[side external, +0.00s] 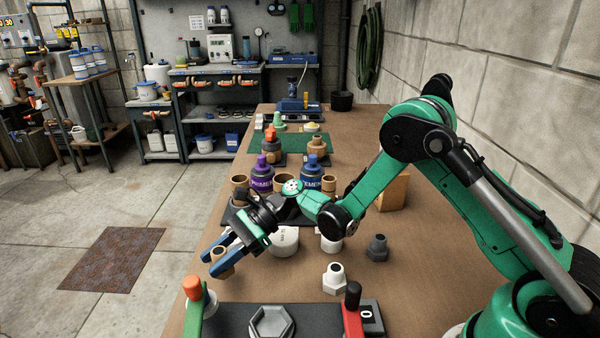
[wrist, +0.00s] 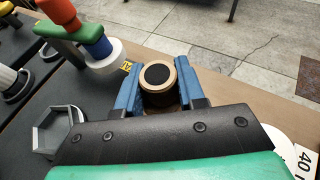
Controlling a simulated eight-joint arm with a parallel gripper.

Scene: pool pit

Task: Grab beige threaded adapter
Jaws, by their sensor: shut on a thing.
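The beige threaded adapter (wrist: 159,77) is a tan round fitting with a dark bore. In the wrist view it stands between the two blue fingers of my gripper (wrist: 160,88), and both fingers press on its sides. In the side external view my gripper (side external: 218,256) is at the left edge of the table, shut on the adapter (side external: 222,264), whose lower part shows past the fingers. I cannot tell whether the adapter still touches the table.
A white hex fitting (side external: 335,279) and a dark grey fitting (side external: 377,248) stand right of my gripper. A white cap (side external: 284,241) is close behind it. A black fixture (side external: 240,322) with a hexagonal socket and an orange-topped green clamp (side external: 194,303) is in front. Purple and blue cement cans stand farther back.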

